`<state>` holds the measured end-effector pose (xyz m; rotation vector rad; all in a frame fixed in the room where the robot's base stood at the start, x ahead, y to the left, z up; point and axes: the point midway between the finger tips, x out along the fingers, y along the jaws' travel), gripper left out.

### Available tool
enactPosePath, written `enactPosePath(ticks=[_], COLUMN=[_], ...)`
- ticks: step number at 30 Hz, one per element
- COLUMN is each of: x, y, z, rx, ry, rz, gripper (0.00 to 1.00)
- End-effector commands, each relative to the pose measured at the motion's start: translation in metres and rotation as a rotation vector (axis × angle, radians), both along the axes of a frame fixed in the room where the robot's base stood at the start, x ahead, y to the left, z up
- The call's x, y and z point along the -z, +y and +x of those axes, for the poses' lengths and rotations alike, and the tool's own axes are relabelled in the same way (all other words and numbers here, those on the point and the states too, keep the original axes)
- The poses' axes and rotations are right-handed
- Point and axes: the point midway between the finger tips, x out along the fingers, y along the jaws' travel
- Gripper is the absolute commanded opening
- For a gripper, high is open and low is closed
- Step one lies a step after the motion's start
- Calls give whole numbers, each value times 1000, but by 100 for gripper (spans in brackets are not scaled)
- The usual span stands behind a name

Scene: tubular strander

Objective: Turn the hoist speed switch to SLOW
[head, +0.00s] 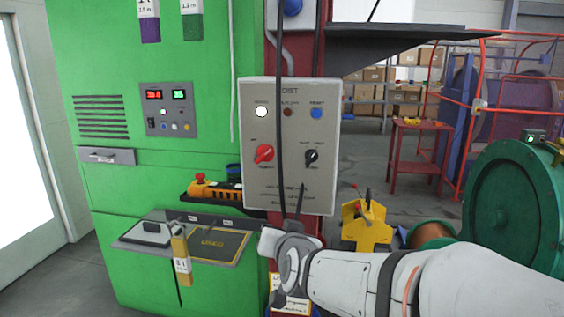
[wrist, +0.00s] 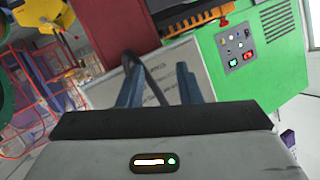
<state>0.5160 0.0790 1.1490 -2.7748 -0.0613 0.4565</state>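The grey hoist control box (head: 325,185) is mounted on a red post in the middle of the head view. The black rotary switch (head: 311,157) is on its right side; its small labels and exact setting are too small to read. A red rotary knob (head: 264,153) is on the left. My gripper is in front of and below the box in the head view, its fingertips not clearly visible. In the wrist view my gripper (wrist: 158,78) has its two fingers apart, with the box's pale face (wrist: 210,80) beyond them and nothing held.
A black cable (head: 281,100) hangs in front of the box and also crosses between my fingers in the wrist view (wrist: 150,80). A white lamp (head: 261,112), dark red button (head: 288,112) and blue button (head: 316,113) sit above the knobs. A green cabinet (head: 100,60) stands left.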

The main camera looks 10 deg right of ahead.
Motion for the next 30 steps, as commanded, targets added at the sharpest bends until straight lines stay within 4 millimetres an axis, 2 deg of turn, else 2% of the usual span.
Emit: enactPosePath(ticks=[3,6,12,20,23,30], x=[-32,-56,-88,-103,-108,-121], y=[-2,-9,-26,-37,-43,-62], z=[21,28,21,10,18,50], rx=[122,240,455,583,590,590], ry=[-187,-336,-563,-679,-686,-685], rz=[49,76,89,76,76,75], gripper=[32,32,32,32,32,32])
